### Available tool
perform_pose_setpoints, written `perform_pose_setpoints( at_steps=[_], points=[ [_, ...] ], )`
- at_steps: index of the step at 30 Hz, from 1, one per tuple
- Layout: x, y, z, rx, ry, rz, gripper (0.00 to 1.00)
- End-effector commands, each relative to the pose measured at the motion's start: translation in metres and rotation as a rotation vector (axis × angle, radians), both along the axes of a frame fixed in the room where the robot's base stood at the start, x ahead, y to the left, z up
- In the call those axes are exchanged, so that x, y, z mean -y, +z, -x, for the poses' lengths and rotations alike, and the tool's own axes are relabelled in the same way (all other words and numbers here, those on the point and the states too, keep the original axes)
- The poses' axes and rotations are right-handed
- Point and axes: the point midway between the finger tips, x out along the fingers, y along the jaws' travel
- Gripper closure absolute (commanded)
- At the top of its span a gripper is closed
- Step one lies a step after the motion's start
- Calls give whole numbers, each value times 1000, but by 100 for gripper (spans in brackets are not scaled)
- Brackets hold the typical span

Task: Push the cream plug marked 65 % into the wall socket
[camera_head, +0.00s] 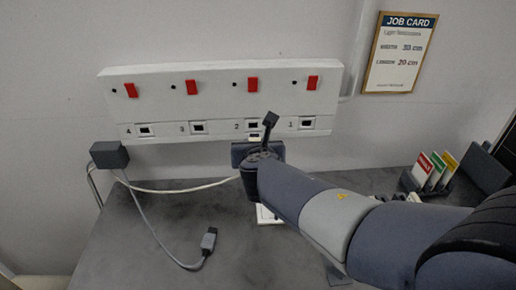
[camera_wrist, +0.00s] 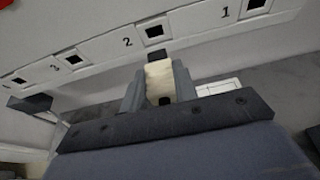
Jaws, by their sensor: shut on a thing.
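The cream plug (camera_wrist: 159,78) is held between the two fingers of my gripper (camera_wrist: 158,92), which is shut on it. In the wrist view the plug's dark front end points at the socket marked 2 (camera_wrist: 154,31) and looks just short of it, though the exact gap is hard to judge. The marking on the plug cannot be read. In the head view my gripper (camera_head: 256,146) is mostly hidden behind my wrist, just below socket 2 (camera_head: 253,125). The white wall socket strip (camera_head: 215,100) has numbered openings and a red switch above each.
A dark grey block (camera_head: 109,154) sits at the left below the strip. A job card (camera_head: 400,55) hangs on the wall. A rack of coloured cards (camera_head: 433,172) stands at right.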

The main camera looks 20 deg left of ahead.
Motion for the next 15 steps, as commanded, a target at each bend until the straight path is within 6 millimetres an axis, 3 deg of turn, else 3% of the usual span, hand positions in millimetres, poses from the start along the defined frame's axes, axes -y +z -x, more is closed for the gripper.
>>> perform_pose_setpoints(
  at_steps=[7,15],
  points=[
    [-12,1,-23,0,-2,1,95],
    [-14,0,-27,0,-2,1,95]
  ],
)
